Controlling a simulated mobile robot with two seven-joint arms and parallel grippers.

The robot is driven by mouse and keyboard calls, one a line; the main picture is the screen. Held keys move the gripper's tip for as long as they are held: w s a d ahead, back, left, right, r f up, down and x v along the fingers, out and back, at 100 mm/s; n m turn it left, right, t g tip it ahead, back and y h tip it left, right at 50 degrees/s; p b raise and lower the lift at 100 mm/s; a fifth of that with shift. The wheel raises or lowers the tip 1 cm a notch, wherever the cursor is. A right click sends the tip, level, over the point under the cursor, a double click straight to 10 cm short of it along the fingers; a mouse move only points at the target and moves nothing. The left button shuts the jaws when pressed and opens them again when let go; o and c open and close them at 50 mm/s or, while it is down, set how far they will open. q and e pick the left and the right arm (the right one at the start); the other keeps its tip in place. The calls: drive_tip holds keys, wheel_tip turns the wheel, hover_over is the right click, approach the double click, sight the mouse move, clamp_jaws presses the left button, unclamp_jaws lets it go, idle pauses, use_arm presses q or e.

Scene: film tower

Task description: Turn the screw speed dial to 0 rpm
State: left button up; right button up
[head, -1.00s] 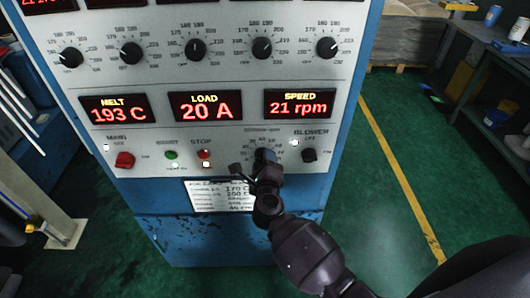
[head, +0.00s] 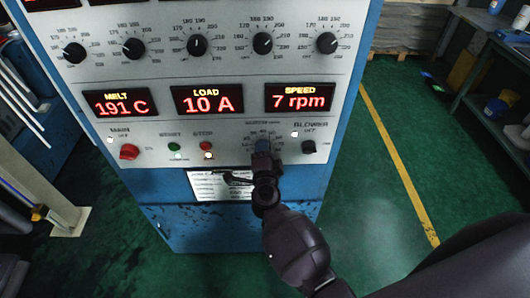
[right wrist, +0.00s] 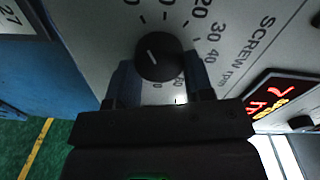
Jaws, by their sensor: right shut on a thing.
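The screw speed dial (head: 262,144) is a round knob low on the grey control panel, under the speed display (head: 300,98), which reads 7 rpm. My right gripper (head: 263,156) is at the dial and mostly covers it in the head view. In the right wrist view the black dial (right wrist: 160,58) sits between the two fingers of my right gripper (right wrist: 160,78), which is shut on it. The dial's white pointer line tilts up and to the left, with the numbers 20, 30 and 40 to the right of it. My left gripper is not in view.
The blower switch (head: 308,147) is close to the right of the dial. The stop button (head: 205,146) and red main switch (head: 129,152) are to its left. Several temperature knobs line the panel above. A white label plate (head: 205,187) is below.

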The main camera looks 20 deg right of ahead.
drive_tip(key=shift+n, duration=0.5)
drive_tip(key=o, duration=0.9)
